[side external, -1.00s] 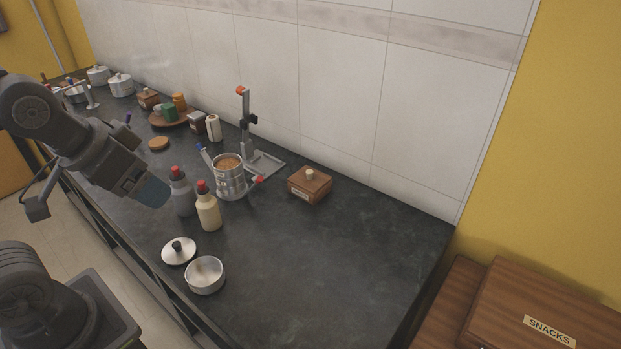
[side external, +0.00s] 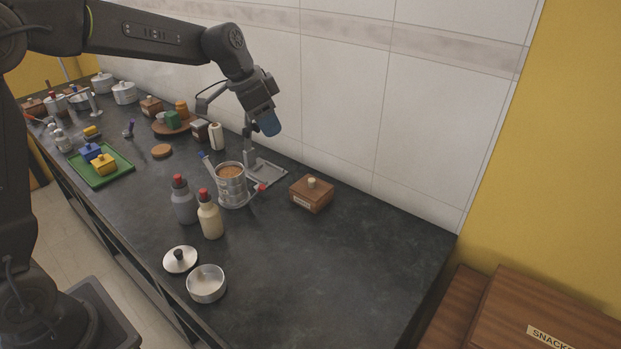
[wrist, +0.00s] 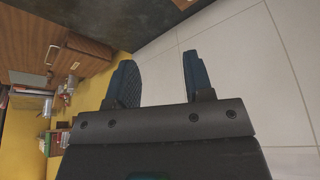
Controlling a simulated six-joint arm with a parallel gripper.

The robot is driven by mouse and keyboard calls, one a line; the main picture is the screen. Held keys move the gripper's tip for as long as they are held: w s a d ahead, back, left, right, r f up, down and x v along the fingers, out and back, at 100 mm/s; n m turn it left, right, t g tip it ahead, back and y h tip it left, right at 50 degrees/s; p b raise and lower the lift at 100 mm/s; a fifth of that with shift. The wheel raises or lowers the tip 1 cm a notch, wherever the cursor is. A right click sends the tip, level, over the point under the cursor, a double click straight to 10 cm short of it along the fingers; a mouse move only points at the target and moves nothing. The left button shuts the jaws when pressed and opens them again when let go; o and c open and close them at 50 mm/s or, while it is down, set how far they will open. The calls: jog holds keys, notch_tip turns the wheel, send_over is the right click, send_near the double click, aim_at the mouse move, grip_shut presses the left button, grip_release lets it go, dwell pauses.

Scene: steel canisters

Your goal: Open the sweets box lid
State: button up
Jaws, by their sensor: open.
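A small wooden box (side external: 311,196) with a pale knob on its closed lid stands on the dark counter, right of the metal stand. Its label is too small to read. A similar wooden box (side external: 151,107) stands farther back, so I cannot tell by label which is the sweets box. My gripper (side external: 269,127) is open and empty, raised above the counter near the stand, up and left of the nearer box. In the wrist view, its two blue fingers (wrist: 160,60) are apart with nothing between them.
The stand (side external: 262,170) rises just below my gripper. The tiled wall (side external: 340,100) is close behind. The counter's front right is clear.

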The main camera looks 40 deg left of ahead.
aim_at(312, 180)
jog(key=w+a+f+m+h, duration=0.1)
jog(key=w+a+f+m, duration=0.2)
jog(key=w+f, duration=0.7)
jog(key=x, duration=1.3)
jog(key=shift+s+f, duration=0.15)
jog(key=shift+f, duration=0.35)
jog(key=shift+c, duration=0.2)
grip_shut()
